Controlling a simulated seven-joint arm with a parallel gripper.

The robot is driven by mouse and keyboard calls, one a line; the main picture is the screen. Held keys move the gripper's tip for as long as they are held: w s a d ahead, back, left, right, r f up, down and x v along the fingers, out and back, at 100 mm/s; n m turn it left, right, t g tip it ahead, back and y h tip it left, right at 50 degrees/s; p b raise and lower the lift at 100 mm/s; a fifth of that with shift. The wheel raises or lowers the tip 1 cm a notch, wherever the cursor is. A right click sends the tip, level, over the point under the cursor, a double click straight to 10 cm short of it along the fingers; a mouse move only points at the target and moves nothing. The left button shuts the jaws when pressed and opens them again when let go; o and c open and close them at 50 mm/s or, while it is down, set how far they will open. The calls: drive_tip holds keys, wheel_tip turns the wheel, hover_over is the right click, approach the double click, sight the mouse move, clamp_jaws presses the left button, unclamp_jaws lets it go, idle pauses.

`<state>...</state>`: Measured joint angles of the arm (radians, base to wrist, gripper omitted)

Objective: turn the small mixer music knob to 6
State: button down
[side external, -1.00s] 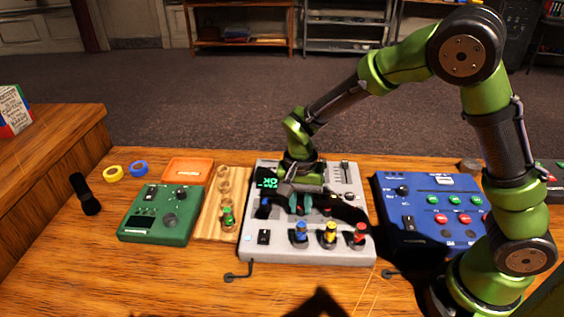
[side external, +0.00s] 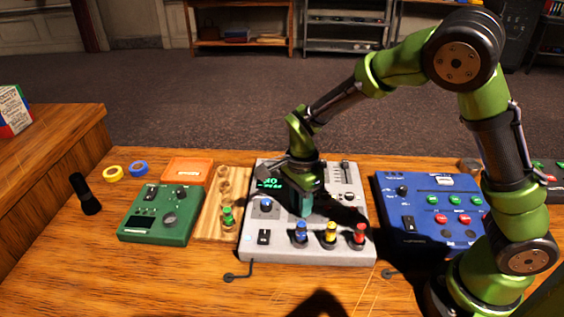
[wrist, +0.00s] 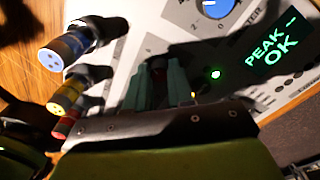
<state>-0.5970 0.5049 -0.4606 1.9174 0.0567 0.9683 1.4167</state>
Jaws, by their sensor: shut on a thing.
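The grey mixer (side external: 270,249) lies flat in the middle of the desk, with a lit green display (side external: 269,184). In the wrist view the display (wrist: 273,45) reads "PEAK - OK". My gripper (side external: 305,208) points down over the mixer's middle. In the wrist view its teal fingers (wrist: 158,88) are shut on a dark knob on the panel. The fingers and shadow hide most of this knob, and its pointer and scale cannot be read. A blue-topped knob (side external: 266,204) stands left of the fingers; it also shows in the wrist view (wrist: 214,8).
Blue, yellow and red plugs (side external: 330,236) stand along the mixer's front edge, close to my gripper. A green box (side external: 152,236) and a wooden strip (side external: 212,227) lie to the left. A blue mixer (side external: 415,188) lies to the right.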

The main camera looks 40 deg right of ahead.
drive_tip(key=shift+m, duration=0.4)
drive_tip(key=c, duration=1)
unclamp_jaws()
drive_tip(key=shift+r, duration=0.15)
drive_tip(key=r, duration=1.6)
drive_tip(key=shift+w+d+r, duration=0.1)
drive_tip(key=shift+w+r, duration=0.2)
drive_tip(key=shift+w, duration=0.05)
